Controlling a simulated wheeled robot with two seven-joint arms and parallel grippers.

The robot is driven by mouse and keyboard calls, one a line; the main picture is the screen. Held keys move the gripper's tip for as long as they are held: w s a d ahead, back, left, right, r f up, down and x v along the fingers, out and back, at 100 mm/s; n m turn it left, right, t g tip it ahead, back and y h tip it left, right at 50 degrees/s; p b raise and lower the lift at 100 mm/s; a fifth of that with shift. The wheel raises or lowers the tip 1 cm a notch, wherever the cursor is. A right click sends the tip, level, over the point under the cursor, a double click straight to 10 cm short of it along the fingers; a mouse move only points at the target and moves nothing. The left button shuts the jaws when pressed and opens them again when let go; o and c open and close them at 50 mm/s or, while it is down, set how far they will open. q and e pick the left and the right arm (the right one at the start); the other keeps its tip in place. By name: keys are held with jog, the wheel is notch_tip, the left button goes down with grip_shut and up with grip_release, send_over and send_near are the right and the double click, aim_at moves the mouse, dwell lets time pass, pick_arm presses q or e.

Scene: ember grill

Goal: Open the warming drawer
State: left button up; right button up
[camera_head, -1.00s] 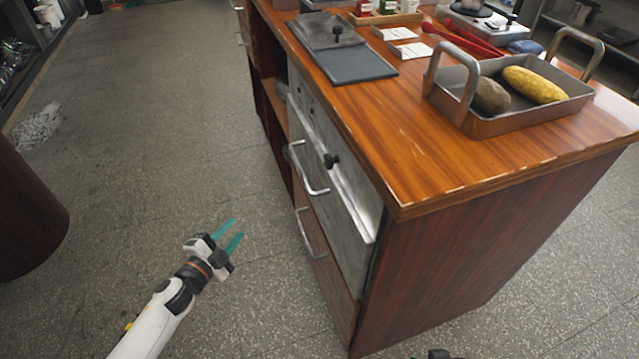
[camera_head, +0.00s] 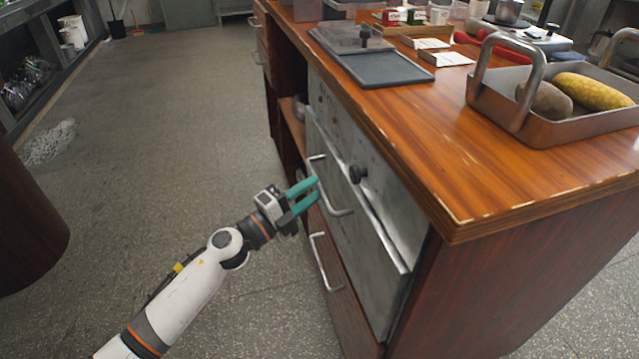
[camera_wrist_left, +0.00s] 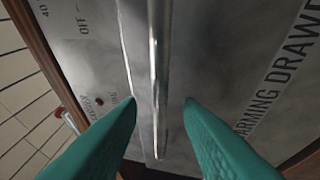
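My left gripper (camera_head: 317,188) is at the handle. Its teal fingers are open, one on each side of the bar in the left wrist view (camera_wrist_left: 160,103), with gaps visible. Contact does not show. My right gripper is out of view.
A wooden drawer with its own handle (camera_head: 322,262) lies below. The wooden counter top (camera_head: 440,120) overhangs the drawer and carries a metal tray (camera_head: 545,128) with a potato and corn. Open floor (camera_head: 180,150) lies to the left.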

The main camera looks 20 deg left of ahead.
aim_at(319, 185)
pick_arm(q)
jog(key=shift+x, duration=1.55)
grip_shut()
